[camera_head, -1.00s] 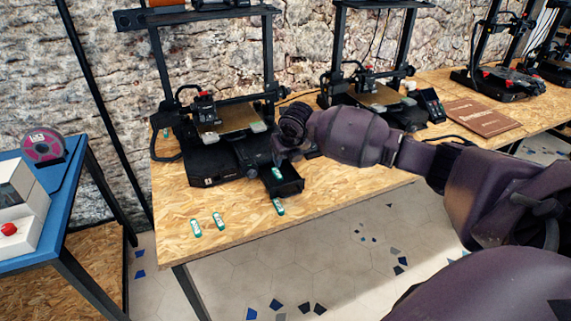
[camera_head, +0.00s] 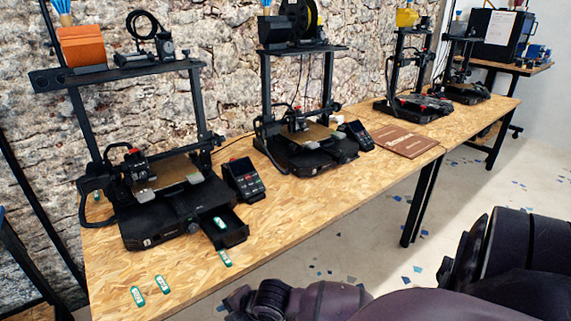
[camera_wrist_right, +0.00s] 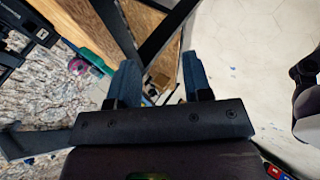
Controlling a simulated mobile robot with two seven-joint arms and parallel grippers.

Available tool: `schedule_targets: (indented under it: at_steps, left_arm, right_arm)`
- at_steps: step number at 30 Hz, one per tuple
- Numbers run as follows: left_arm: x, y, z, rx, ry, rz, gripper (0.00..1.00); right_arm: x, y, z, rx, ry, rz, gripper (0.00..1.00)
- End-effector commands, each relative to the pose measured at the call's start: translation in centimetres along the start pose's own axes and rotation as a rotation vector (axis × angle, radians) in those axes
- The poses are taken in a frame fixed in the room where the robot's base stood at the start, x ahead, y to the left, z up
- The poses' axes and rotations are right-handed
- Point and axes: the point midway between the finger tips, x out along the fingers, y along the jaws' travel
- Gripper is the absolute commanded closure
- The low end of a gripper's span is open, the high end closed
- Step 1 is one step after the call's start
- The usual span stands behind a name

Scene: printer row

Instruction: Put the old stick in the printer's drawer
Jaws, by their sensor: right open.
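The nearest printer (camera_head: 165,205) stands at the left end of the wooden table. Its small black drawer (camera_head: 238,236) is pulled out at the front. A green-and-white stick (camera_head: 219,224) lies inside the drawer. Another stick (camera_head: 225,258) lies on the table just in front of the drawer, and two more, a stick (camera_head: 162,284) and a stick (camera_head: 138,296), lie near the front left edge. I cannot tell by look which is old. My right gripper (camera_wrist_right: 160,78) is open and empty, away from the drawer, low beyond the table's front edge. My left gripper is not in view.
A control screen (camera_head: 243,180) stands right of the nearest printer. The table front between drawer and book is clear. A stone wall runs behind.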

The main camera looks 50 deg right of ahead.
Motion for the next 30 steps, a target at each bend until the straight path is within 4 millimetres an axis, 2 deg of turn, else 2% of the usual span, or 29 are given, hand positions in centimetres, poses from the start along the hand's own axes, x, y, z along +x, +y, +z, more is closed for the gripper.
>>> schedule_targets:
  at_steps: [1,6,12,15,21,30]
  left_arm:
    - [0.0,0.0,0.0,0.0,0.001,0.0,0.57]
    - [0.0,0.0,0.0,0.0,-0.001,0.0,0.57]
    - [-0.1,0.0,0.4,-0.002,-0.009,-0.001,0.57]
    - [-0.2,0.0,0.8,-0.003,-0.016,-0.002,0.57]
    - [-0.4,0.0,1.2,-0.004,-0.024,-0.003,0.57]
    - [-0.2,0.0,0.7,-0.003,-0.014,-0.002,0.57]
  right_arm:
    - [-0.5,-1.9,-0.5,0.13,0.005,0.024,0.55]
    - [-2.6,-6.6,-1.2,0.559,0.007,0.123,0.55]
    - [-5.9,-11.2,-1.0,1.015,0.003,0.249,0.55]
    - [-7.4,-12.7,-0.8,1.175,0.003,0.303,0.55]
    - [-8.9,-14.0,-0.5,1.327,0.007,0.361,0.55]
    - [-9.0,-14.1,-0.4,1.34,0.009,0.365,0.55]
